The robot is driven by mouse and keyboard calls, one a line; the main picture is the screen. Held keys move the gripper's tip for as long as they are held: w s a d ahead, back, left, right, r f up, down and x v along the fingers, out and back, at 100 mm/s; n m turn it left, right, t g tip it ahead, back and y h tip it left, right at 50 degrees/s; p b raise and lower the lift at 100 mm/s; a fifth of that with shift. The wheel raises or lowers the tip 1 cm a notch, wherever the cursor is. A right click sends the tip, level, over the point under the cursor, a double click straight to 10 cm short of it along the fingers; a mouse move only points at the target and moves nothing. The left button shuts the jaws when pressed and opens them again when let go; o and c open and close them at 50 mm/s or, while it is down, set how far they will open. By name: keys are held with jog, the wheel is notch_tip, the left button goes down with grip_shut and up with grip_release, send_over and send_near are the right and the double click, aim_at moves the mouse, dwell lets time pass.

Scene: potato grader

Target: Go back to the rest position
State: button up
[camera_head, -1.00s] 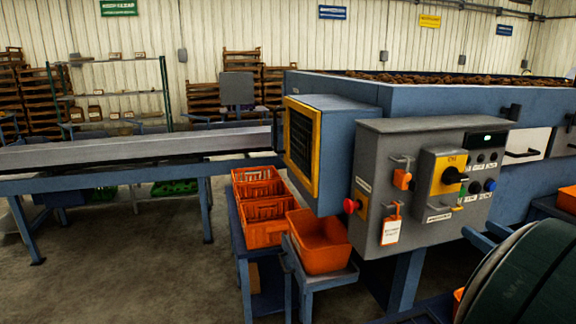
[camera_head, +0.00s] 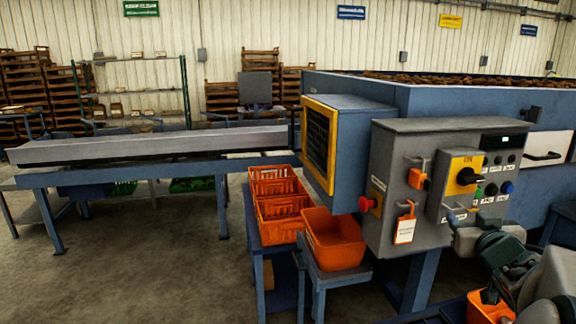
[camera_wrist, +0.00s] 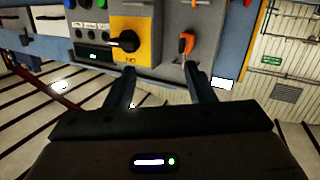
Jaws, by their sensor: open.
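My gripper (camera_wrist: 160,88) is open and empty in the wrist view, its two dark fingers apart. That view is upside down, and the fingers point towards the grey control box. Beyond them are a yellow switch plate (camera_wrist: 130,32) with a black rotary knob and an orange padlock-like piece (camera_wrist: 186,44); the fingers look apart from both. In the head view, links of my arm show at the lower right, in front of the machine; I cannot make out the fingertips there.
The grey control box (camera_head: 390,225) carries a red button (camera_head: 366,204) and a hanging tag (camera_head: 404,231). Orange crates (camera_head: 276,190) and an orange bin (camera_head: 334,240) stand on low blue stands left of it. A conveyor (camera_head: 150,146) runs left. Floor at the front left is clear.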

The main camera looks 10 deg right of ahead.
jog(key=s+a+f+g+y, duration=0.1)
jog(key=s+a+f+g, duration=0.3)
jog(key=a, duration=0.5)
jog(key=s+a+f+n+g+y, duration=0.1)
jog(key=s+a+f+g+y, duration=0.1)
jog(key=s+a+f+g, duration=0.2)
jog(key=s+a+f+n+g+y, duration=0.1)
jog(key=s+a+f+g, duration=0.4)
jog(key=a, duration=1.1)
notch_tip(320, 180, down, 4)
jog(key=shift+s+r+y, duration=0.15)
jog(key=shift+s+y, duration=0.2)
jog(key=shift+y, duration=0.35)
